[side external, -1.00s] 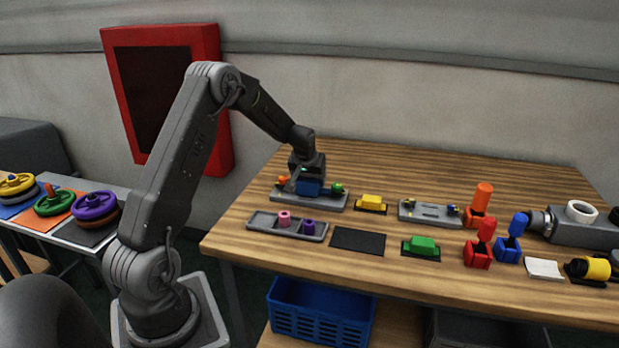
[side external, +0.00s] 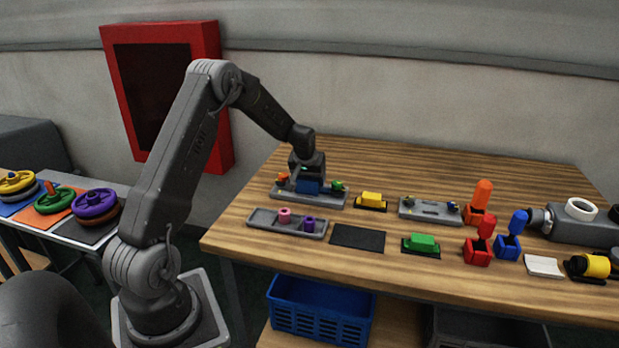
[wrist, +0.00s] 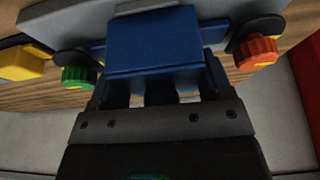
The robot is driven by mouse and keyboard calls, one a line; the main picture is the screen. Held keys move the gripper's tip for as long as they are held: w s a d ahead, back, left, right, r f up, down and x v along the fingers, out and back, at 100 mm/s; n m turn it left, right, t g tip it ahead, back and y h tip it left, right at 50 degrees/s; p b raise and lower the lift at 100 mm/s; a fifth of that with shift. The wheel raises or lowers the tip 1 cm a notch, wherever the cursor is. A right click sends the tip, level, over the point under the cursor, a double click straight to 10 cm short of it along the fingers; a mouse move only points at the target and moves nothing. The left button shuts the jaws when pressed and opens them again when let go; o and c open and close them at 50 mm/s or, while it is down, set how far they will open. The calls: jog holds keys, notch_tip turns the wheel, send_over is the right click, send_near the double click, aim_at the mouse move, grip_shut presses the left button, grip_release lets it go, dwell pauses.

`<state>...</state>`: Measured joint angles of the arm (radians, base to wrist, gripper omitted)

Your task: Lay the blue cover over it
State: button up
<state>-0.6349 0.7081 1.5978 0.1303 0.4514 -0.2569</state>
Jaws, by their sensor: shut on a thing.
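The blue cover (side external: 308,186) is a blue block-like piece at the far left of the table. My gripper (side external: 307,179) points down and is shut on it; the blue cover (wrist: 155,42) also fills the middle of the wrist view between the fingers. It is at a grey plate (side external: 318,200) that has an orange knob (side external: 282,177) on one side and a green knob (side external: 338,185) on the other. In the wrist view the green knob (wrist: 80,76) is left of the cover and the orange knob (wrist: 257,53) right. Whether the cover rests fully on the plate is hidden.
A yellow block (side external: 371,200) on a dark pad lies right of the plate. In front are a grey tray (side external: 262,221) with pink and purple pieces and a bare black mat (side external: 358,238). A green block (side external: 422,243) and a second grey plate (side external: 430,211) stand further right.

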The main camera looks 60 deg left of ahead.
dwell(0.4)
jog(key=o, duration=1)
jog(key=shift+r, duration=3.45)
